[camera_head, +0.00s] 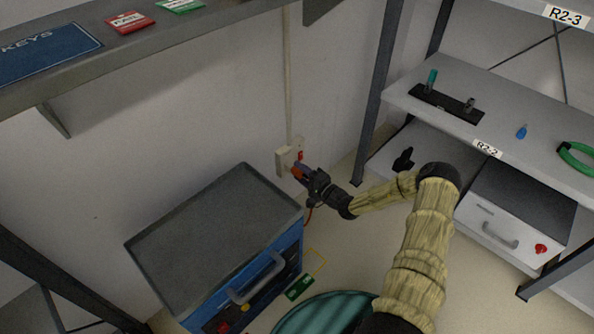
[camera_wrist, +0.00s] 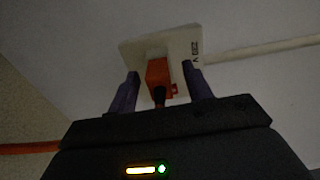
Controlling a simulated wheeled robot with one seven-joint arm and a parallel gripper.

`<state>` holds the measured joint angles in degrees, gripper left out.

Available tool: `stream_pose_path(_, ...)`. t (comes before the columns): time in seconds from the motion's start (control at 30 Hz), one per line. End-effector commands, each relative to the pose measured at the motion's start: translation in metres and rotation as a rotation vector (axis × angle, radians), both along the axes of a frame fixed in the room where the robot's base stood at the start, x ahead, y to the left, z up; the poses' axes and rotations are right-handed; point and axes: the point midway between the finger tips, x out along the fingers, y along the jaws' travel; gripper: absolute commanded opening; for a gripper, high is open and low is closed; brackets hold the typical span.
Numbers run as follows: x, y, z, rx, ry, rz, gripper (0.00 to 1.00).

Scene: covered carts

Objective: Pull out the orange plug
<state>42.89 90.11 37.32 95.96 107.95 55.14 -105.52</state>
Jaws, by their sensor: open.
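The orange plug (camera_wrist: 158,76) sits at the white wall socket plate (camera_wrist: 183,45), which is marked 230 V. My gripper (camera_wrist: 160,88) is open, with one dark purple finger on each side of the plug. I cannot tell whether either finger touches it. In the head view my gripper (camera_head: 301,172) is at the socket (camera_head: 285,157) on the wall, and it mostly hides the plug. An orange cable (camera_wrist: 30,149) shows at the left of the wrist view.
A blue cart (camera_head: 240,292) with a grey top stands left of my gripper. A shelf rack (camera_head: 400,92) stands at the right, holding a white box (camera_head: 490,222) low down. A wall shelf (camera_head: 190,28) with signs is above. A green tag (camera_head: 299,287) is near the cart.

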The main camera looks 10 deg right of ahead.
Motion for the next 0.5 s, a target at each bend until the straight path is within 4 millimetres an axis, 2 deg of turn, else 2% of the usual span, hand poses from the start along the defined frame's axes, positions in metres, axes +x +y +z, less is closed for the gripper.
stream_pose_path(0.17, 0.0, 0.0, -0.0003, 0.0, 0.0, 0.0, 0.48)
stream_pose_path(0.4, 0.0, -0.0001, -0.0002, 0.0, 0.0, 0.0, 0.01)
stream_pose_path(0.5, 0.0001, -0.0001, 0.0001, 0.001, -0.001, 0.0, 0.0)
